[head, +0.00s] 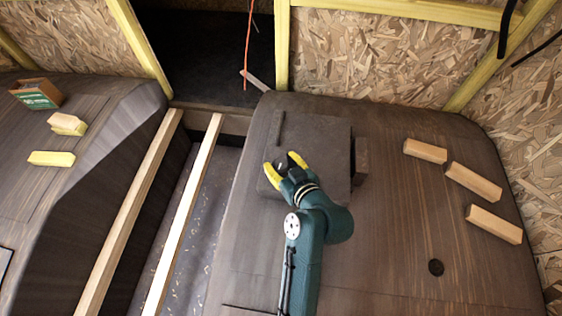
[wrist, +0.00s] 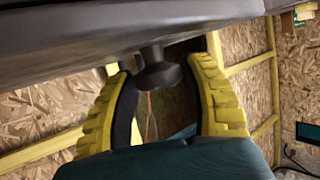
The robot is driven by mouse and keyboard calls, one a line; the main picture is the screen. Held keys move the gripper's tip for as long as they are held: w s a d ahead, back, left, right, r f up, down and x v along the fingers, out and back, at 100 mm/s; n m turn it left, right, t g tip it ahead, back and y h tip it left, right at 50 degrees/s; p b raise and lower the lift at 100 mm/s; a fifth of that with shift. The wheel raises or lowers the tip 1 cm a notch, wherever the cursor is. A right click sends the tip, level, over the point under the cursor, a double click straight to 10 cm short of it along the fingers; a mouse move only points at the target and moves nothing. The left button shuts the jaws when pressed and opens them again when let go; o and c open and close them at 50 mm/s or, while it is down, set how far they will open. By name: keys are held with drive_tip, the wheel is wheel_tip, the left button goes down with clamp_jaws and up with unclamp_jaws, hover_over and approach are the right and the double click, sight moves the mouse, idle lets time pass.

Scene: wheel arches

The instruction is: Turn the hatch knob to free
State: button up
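The hatch (head: 325,135) is a dark, roughly square panel on top of the right wheel arch. In the wrist view, the hatch knob (wrist: 158,74) is a dark, round knob on a short stem, standing out from a dark surface. My gripper (head: 281,164) is over the left part of the hatch, with its yellow fingers spread. In the wrist view, my gripper (wrist: 162,70) has one finger on each side of the knob, with visible gaps between knob and fingers. In the head view, I cannot make out the knob clearly at the gripper.
A dark block (head: 361,160) is at the hatch's right edge. A green-and-brown box (head: 36,93) and yellowish blocks sit on the left arch. Wooden rails (head: 186,210) span the gap between arches.

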drive_tip(key=c, duration=0.7)
drive_tip(key=shift+d+f+n+g+y+b, duration=0.15)
drive_tip(key=shift+n+g+y+b, duration=0.15)
drive_tip(key=shift+n+y+b, duration=0.25)
drive_tip(key=shift+n+g+y, duration=0.3)
drive_tip(key=shift+n+y, duration=0.15)
drive_tip(key=o, duration=1.1)
drive_tip(key=shift+o, duration=0.2)
drive_tip(key=v, duration=1.2)
